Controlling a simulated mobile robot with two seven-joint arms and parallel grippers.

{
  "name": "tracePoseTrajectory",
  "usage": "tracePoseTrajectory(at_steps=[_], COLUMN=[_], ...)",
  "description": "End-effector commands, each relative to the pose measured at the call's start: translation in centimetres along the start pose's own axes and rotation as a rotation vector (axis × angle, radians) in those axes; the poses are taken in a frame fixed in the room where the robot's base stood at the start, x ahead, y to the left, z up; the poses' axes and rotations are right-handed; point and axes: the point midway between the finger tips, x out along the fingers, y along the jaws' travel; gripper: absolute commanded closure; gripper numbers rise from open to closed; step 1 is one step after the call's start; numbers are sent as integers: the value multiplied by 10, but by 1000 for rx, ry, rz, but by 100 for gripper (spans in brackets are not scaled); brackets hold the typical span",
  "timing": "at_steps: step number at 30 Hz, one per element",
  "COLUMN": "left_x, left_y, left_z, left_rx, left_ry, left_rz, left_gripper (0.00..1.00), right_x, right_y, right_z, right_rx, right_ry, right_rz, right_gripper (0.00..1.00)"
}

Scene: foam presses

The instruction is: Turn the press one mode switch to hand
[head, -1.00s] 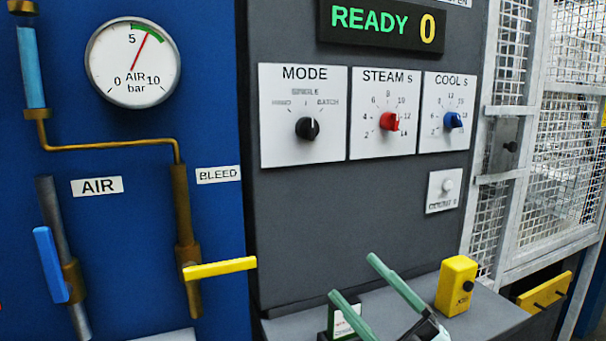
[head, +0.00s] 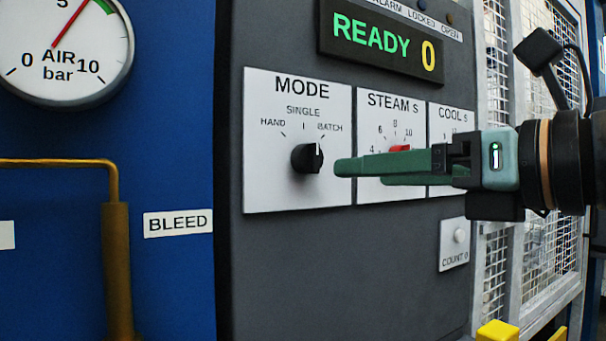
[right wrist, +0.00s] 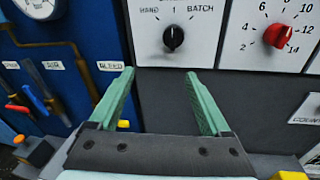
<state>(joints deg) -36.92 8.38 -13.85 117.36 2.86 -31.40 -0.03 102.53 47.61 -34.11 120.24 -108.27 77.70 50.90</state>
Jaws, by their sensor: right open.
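The mode switch (head: 307,158) is a black knob on the white MODE plate (head: 262,185), with HAND at left, SINGLE at top and BATCH at right. A pale pointer line sits on the right part of the knob; its exact setting is hard to tell. The knob also shows in the right wrist view (right wrist: 173,38), ahead of the fingers. My right gripper (head: 362,173) is open and empty, its green fingers pointing left toward the knob and overlapping the STEAM plate. In the right wrist view its fingertips (right wrist: 160,73) are spread below the knob. My left gripper is not in view.
The STEAM knob (right wrist: 280,35) is red and partly hidden behind my right gripper in the head view. A READY 0 display (head: 385,42) is above. Left is a blue panel with the air gauge (head: 60,45) and brass pipe (head: 117,260). A mesh guard (head: 540,250) is at right.

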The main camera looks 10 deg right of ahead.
Motion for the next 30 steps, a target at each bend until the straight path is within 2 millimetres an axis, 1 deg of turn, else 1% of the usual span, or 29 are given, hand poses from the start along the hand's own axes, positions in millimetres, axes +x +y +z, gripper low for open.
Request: tracePoseTrajectory(at_steps=[1,4,6,8,11,21,25,30], left_x=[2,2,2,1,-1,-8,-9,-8], left_y=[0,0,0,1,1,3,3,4], left_z=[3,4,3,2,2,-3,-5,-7], left_rx=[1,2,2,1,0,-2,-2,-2], left_ry=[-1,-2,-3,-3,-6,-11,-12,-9], left_rz=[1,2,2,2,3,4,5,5], left_gripper=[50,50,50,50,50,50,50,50], right_x=[-9,-17,-16,-10,5,73,92,103], right_y=[-4,-9,-10,-11,-12,-17,-19,-20], right_z=[7,16,19,20,20,26,27,27], right_rx=[-14,-22,-23,-23,-23,-22,-22,-23], right_ry=[-31,-63,-71,-70,-67,-66,-67,-68], right_rz=[-38,-81,-92,-94,-91,-89,-89,-89], right_gripper=[18,18,18,18,18,18,18,18])
